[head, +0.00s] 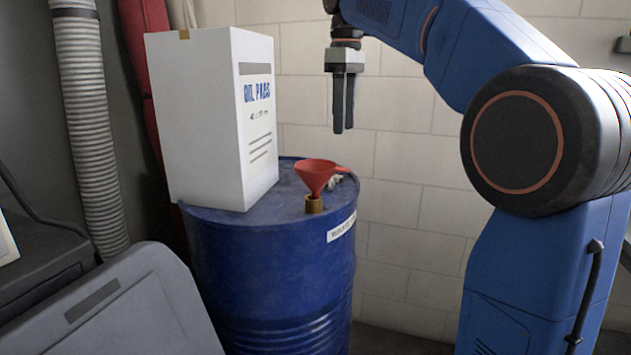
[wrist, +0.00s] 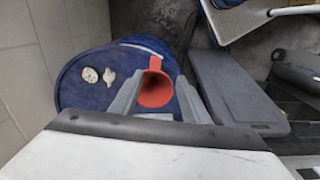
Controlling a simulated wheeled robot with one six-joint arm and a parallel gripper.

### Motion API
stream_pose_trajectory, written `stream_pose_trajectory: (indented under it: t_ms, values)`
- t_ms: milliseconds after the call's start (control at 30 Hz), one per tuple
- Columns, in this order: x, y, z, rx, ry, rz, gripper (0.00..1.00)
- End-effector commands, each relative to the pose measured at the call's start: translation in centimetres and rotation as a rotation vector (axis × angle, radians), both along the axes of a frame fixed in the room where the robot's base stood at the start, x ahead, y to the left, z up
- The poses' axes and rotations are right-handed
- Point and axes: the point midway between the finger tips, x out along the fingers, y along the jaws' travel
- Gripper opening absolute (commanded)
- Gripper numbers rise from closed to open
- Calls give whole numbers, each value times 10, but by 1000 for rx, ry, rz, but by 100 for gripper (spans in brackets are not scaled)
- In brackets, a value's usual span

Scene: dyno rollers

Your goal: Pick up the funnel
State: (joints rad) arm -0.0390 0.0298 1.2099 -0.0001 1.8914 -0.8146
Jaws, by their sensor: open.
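The red funnel (head: 315,173) stands upright with its spout down in a brass fitting (head: 313,204) on top of the blue drum (head: 265,265). A flat tab juts from its rim, to the right in the head view. My gripper (head: 343,131) hangs above the drum, fingers down, higher than the funnel and a little to its right in the head view. It is open and empty. In the wrist view the funnel (wrist: 155,90) shows between my two fingers (wrist: 156,84), apart from them in height. Its spout is hidden there.
A tall white box marked "OIL PADS" (head: 205,120) stands on the drum, left of the funnel. Two small pale lumps (wrist: 100,76) lie on the drum top. A grey hose (head: 88,130) and grey cabinet (head: 110,310) are at left. A tiled wall (head: 410,150) is behind.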

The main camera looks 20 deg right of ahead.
Motion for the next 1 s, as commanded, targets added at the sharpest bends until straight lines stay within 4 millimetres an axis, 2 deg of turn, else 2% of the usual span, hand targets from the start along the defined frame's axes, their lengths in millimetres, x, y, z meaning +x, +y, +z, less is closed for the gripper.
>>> stream_pose_trajectory:
  t_ms: [133, 233, 700, 900, 1000]
  values:
    - [6, 1, 3, -1, 10, 23, 42]
    - [6, 1, -5, -1, 13, 25, 42]
    - [6, 0, -88, 0, 13, 23, 42]
    - [6, 0, -112, 0, 11, 23, 42]
    - [7, 0, -116, 0, 11, 23, 42]
